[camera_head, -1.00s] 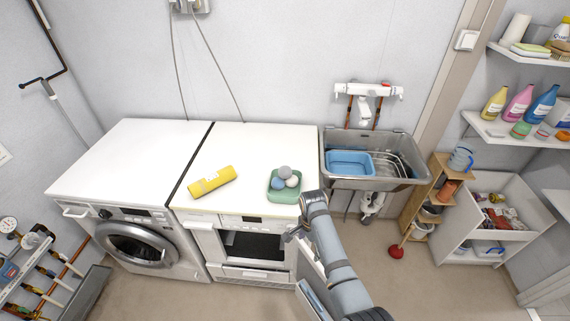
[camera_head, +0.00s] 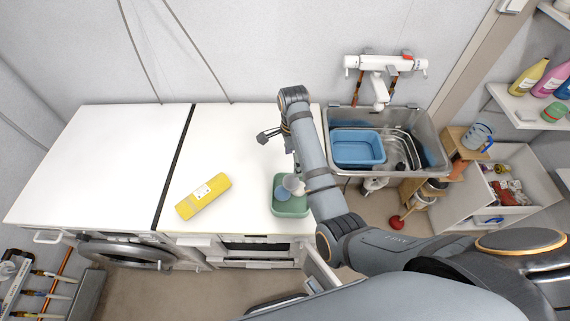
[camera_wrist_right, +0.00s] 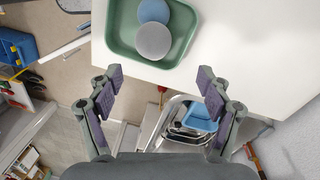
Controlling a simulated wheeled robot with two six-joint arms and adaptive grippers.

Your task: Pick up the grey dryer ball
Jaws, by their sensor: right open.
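The grey dryer ball (camera_wrist_right: 153,40) lies in a green tray (camera_wrist_right: 184,58) with a blue ball (camera_wrist_right: 153,11) touching it in the right wrist view. In the head view the tray (camera_head: 291,208) stands on the white dryer top near its right front edge, and a pale ball (camera_head: 293,183) shows in it, partly hidden by my arm. My right gripper (camera_wrist_right: 158,76) is open and empty, its fingers apart on either side below the ball in the wrist picture. In the head view this gripper (camera_head: 270,135) is above the dryer top, behind the tray. My left gripper is not in view.
A metal sink (camera_head: 430,148) with a blue basin (camera_head: 358,148) is to the right. A wooden shelf and an open white drawer unit (camera_head: 459,201) stand beyond it. The left machine's top (camera_head: 95,160) is clear.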

